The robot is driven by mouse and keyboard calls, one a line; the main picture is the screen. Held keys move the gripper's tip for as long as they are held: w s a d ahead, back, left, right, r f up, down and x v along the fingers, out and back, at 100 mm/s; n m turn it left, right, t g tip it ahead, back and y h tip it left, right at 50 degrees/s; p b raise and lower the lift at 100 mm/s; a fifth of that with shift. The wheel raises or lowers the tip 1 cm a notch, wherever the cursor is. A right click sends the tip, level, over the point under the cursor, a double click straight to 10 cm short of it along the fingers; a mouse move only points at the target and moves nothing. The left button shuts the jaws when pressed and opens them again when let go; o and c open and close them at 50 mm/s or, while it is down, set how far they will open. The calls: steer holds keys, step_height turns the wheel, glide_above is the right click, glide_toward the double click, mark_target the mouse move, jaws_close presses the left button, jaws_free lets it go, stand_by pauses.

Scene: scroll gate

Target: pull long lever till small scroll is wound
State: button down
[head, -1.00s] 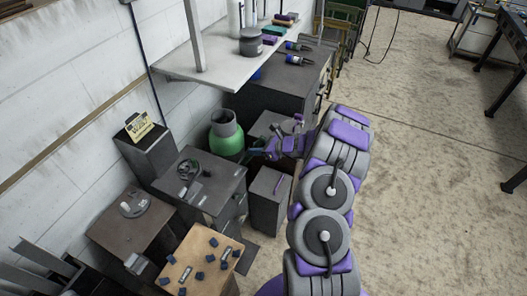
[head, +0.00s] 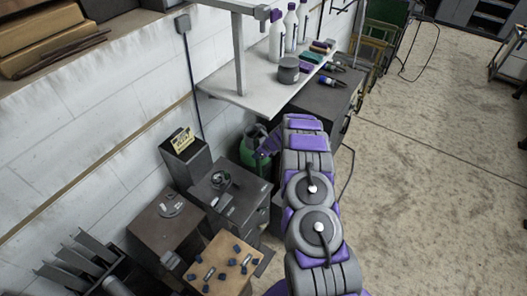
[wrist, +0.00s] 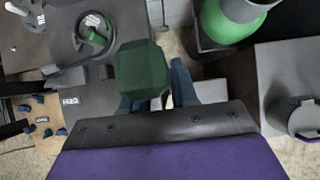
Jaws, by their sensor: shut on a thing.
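In the wrist view a dark green faceted knob (wrist: 142,70) sits at the blue fingertips of my gripper (wrist: 153,90), which is shut on it. It looks like a handle end, but its shaft is hidden, so I cannot tell whether it is the long lever. In the head view my gripper (head: 266,146) is small and partly hidden by my arm, beside the green canister (head: 249,152). I cannot make out a small scroll in either view.
A dark cabinet with a handwheel (head: 222,180) stands left of my arm. A table with a round disc (head: 171,208) and a wooden-topped table (head: 226,262) stand nearby. A white shelf (head: 250,95) overhangs from the wall. The floor at right is open.

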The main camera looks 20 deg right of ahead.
steer(key=shift+g+h, duration=0.8)
steer(key=shift+g, duration=0.1)
steer(key=shift+w+a+f+p, duration=0.2)
steer(key=shift+w+a+p, duration=0.15)
steer(key=shift+w+a, duration=0.7)
steer(key=shift+w+a+f+p, duration=0.15)
steer(key=shift+w+a+p, duration=0.15)
steer(key=shift+w+a, duration=0.65)
steer(key=shift+w+d, duration=0.2)
steer(key=shift+w, duration=0.05)
steer(key=c, duration=1.3)
jaws_free()
steer(key=shift+o, duration=0.9)
steer(key=shift+w+f, duration=0.2)
steer(key=shift+o, duration=0.8)
steer(key=shift+r, duration=0.2)
step_height(320, 180, up, 16)
steer(key=b, duration=0.2)
glide_above(259, 141)
steer(key=shift+f, duration=0.2)
